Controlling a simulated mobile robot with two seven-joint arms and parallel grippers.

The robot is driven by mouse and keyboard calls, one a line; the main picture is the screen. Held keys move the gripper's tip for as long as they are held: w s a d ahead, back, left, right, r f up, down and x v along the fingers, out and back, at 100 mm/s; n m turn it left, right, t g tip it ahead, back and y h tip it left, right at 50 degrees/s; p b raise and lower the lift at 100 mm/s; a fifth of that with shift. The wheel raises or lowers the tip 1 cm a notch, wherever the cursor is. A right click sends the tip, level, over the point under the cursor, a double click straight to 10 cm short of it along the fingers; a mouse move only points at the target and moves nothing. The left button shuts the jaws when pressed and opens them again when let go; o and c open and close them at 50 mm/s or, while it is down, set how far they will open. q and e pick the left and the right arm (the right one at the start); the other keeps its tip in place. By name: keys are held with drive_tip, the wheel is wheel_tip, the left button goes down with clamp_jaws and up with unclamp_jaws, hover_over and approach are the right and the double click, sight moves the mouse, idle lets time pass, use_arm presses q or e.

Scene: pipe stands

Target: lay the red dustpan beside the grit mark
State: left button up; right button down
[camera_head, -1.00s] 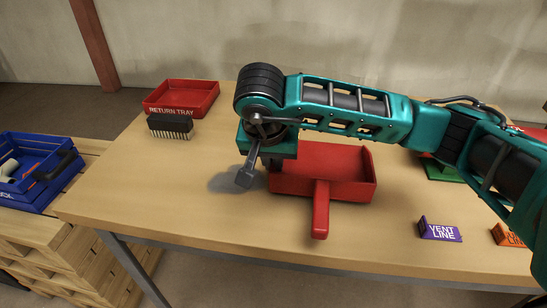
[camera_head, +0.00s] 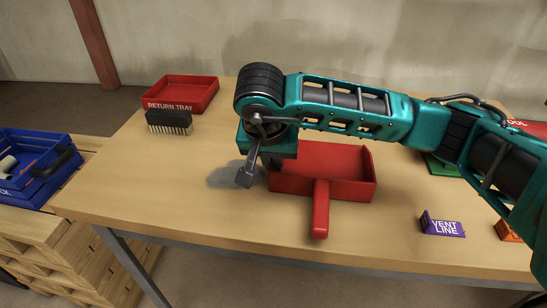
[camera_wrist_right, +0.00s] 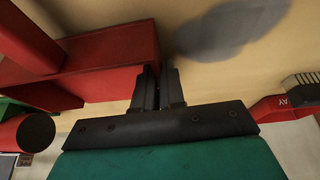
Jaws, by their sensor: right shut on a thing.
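The red dustpan (camera_head: 342,184) is on the table, its handle pointing toward the near edge. My right gripper (camera_head: 269,164) is at the dustpan's left wall, pointing down. In the right wrist view, its fingers (camera_wrist_right: 159,80) are shut at the end of the dustpan's red wall (camera_wrist_right: 105,62). My arm hides part of the dustpan's back. I cannot tell whether the dustpan touches the table. A grey patch (camera_head: 226,179) lies on the table just left of the gripper; I cannot tell whether it is the grit mark or a shadow. My left gripper is out of view.
A black brush (camera_head: 169,123) lies before the red return tray (camera_head: 182,91) at the back left. A purple vent line sign (camera_head: 442,226) and an orange sign (camera_head: 508,231) stand front right. A blue crate (camera_head: 38,172) is left of the table (camera_head: 180,220). The front left tabletop is clear.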

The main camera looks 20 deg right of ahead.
drive_tip(key=shift+f, duration=0.15)
drive_tip(key=c, duration=1.1)
unclamp_jaws()
drive_tip(key=shift+c, duration=0.2)
drive_tip(key=p+v, duration=0.2)
drive_tip(key=v, duration=1.1)
